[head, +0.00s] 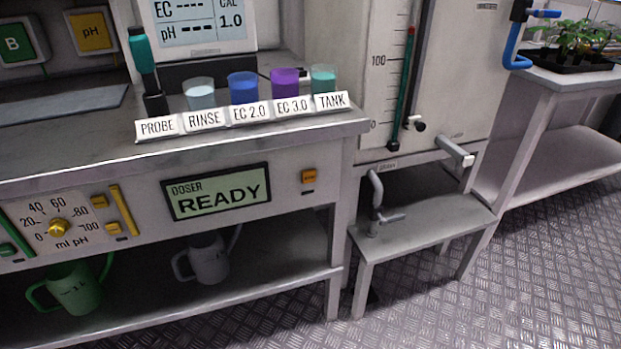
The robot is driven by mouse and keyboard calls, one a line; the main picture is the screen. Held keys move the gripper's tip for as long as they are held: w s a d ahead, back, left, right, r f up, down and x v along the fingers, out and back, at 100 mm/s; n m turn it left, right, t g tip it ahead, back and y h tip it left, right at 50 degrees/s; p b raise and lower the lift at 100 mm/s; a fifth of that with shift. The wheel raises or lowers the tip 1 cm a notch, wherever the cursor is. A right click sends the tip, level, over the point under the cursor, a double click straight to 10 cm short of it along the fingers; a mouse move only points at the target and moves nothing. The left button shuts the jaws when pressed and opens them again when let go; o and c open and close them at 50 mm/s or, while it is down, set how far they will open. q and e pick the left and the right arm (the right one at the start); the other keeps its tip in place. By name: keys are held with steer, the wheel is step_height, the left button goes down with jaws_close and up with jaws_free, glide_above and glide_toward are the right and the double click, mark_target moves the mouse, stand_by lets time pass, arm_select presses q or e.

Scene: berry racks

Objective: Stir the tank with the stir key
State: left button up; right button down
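The tank (455,75) is a large pale box standing right of the bench, with a level gauge (406,85) on its front marked 0 and 100. The gauge's red top sits above the 100 mark. A small orange key (309,176) is on the bench front, right of the doser display (216,191), which reads READY. The key's lettering is too small to read, so I cannot tell for sure that it is the stir key. Neither of my grippers is in view.
Cups (243,88) labelled RINSE, EC 2.0, EC 3.0 and TANK line the bench edge, beside a teal probe (143,55). A yellow dial (58,228) is at left. A low stand (425,222) is under the tank. Floor (520,280) at right is clear.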

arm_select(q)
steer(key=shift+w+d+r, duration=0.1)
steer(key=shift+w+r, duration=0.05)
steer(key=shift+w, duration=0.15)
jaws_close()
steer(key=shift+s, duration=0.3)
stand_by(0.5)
